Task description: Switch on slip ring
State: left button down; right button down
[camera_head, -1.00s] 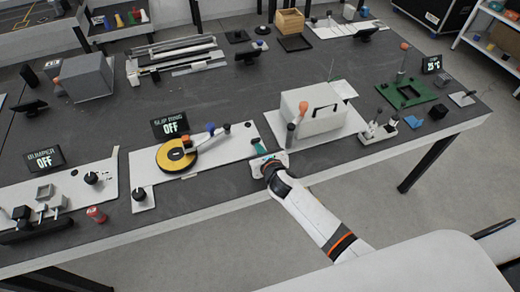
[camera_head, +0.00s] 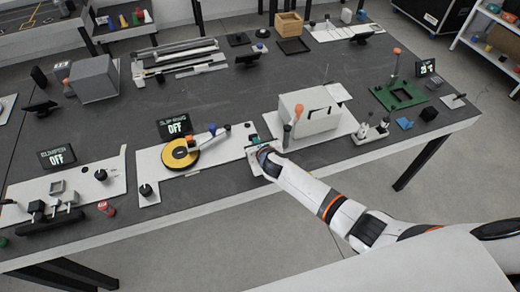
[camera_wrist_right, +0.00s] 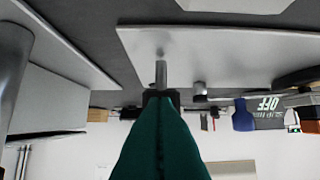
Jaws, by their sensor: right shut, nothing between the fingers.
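The slip ring station is a white plate (camera_head: 226,150) with a yellow and black disc (camera_head: 180,154), an orange knob (camera_head: 190,140) and a blue knob (camera_head: 212,129). A black knob (camera_head: 146,190) stands at its front left. The display (camera_head: 174,127) behind it reads SLIP RING OFF; it shows upside down in the right wrist view (camera_wrist_right: 268,109). My right gripper (camera_head: 255,140), with teal fingers, is shut and empty by the plate's right end. Its fingers (camera_wrist_right: 158,125) point toward a small metal post (camera_wrist_right: 161,74); contact is unclear. My left gripper is out of view.
A light grey box (camera_head: 310,112) on another plate stands right of my right gripper. The bumper station (camera_head: 90,180), with its display (camera_head: 57,156) reading OFF, lies to the left.

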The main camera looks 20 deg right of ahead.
jog(key=shift+w+r, duration=0.25)
jog(key=shift+r, duration=0.35)
jog(key=shift+w+r, duration=0.1)
jog(key=shift+w, duration=0.2)
jog(key=shift+w+p, duration=0.3)
jog(key=shift+w, duration=0.05)
jog(key=shift+w+f, duration=0.2)
jog(key=shift+w, duration=0.1)
jog(key=shift+s+r+p, duration=0.15)
jog(key=shift+r+p, duration=0.25)
jog(key=shift+r, duration=0.1)
jog(key=shift+r+p, duration=0.4)
jog(key=shift+p, duration=0.1)
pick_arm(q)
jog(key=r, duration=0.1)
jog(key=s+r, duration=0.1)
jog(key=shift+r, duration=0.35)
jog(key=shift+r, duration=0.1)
